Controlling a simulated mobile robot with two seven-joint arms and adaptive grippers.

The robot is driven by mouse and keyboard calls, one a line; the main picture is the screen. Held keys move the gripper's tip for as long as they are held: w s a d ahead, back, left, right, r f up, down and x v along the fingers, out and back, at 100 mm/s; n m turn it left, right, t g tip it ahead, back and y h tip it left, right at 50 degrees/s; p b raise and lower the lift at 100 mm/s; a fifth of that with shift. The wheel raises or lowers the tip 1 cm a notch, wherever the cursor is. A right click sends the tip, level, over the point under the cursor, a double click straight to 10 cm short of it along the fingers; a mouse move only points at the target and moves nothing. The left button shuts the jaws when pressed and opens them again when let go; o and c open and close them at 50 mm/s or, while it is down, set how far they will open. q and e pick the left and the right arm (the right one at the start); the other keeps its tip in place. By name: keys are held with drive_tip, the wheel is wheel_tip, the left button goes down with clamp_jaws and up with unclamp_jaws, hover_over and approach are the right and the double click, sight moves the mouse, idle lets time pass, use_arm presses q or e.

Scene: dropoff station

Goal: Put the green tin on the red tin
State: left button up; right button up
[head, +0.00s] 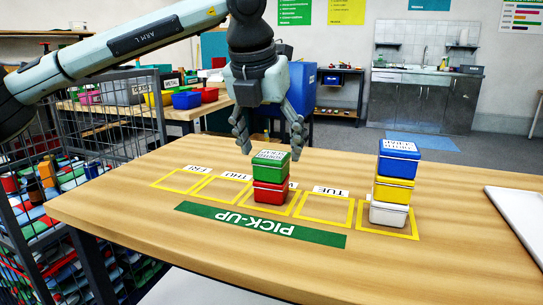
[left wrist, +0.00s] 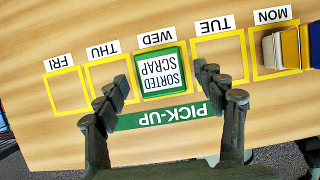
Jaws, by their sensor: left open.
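The green tin (head: 271,161), with a white "SORTED SCRAP" label on its lid, sits upright on the red tin (head: 271,191). The red tin stands in a yellow-outlined square on the wooden table. In the left wrist view the green tin (left wrist: 161,72) shows from above in the WED square and hides the red tin. My left gripper (head: 270,143) is open and empty above the stack, fingers pointing down. In the left wrist view its fingers (left wrist: 161,80) are spread on either side of the green tin, with no visible contact. My right gripper is in neither view.
A stack of a blue tin (head: 398,161), a yellow tin (head: 393,190) and a white tin (head: 389,214) stands in the MON square to the right. A white tray (head: 520,215) lies at the right edge. The FRI, THU and TUE squares are empty. A wire cage stands left.

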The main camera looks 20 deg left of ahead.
use_arm(q)
drive_tip(key=v, duration=0.9)
